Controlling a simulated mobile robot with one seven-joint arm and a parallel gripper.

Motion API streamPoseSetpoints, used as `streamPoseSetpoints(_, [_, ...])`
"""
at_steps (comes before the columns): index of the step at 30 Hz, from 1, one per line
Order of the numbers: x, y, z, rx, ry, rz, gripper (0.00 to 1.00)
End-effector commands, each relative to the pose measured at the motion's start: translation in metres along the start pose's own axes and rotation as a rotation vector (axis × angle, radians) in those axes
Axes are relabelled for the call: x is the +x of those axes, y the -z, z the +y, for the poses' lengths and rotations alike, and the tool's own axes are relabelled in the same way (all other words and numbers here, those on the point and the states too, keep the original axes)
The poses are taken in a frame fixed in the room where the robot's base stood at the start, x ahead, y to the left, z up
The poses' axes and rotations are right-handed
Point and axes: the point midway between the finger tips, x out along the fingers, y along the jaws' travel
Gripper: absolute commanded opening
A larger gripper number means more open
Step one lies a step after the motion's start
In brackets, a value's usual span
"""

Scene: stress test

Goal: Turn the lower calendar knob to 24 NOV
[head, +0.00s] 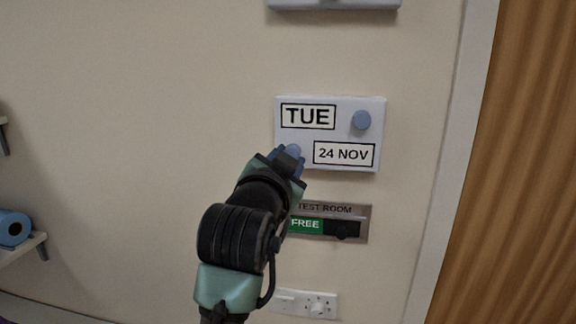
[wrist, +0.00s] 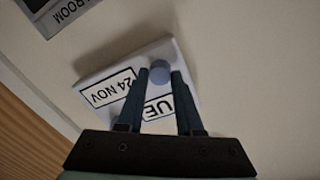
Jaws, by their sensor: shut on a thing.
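The white calendar panel (head: 345,108) is on the wall and reads TUE in its upper window (head: 308,116) and 24 NOV in its lower window (head: 344,154). The round blue-grey upper knob (head: 362,120) is right of TUE. The lower knob (wrist: 159,69) is beside the 24 NOV window (wrist: 108,89), which looks upside down in the wrist view. My gripper (wrist: 160,76) is shut on the lower knob, with one finger on each side. In the head view my gripper (head: 286,156) covers the panel's lower left corner.
Below the calendar is a room sign (head: 362,210) with a green FREE field and a dark slider. A switch and socket plate (head: 318,306) is lower down. A door frame and wooden door (head: 525,160) are at right. Shelves with a blue roll (head: 14,228) are at far left.

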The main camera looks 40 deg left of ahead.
Motion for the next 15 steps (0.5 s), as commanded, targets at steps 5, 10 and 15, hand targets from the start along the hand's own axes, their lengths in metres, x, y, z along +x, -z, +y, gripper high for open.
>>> streamPoseSetpoints(5, [0.0001, -0.0007, 0.0004, 0.098, 0.000, -0.004, 0.00])
streamPoseSetpoints(10, [0.0001, -0.0005, 0.0003, 0.156, -0.001, -0.008, 0.00])
streamPoseSetpoints(15, [0.0002, -0.0001, 0.0002, 0.182, -0.001, -0.009, 0.00])
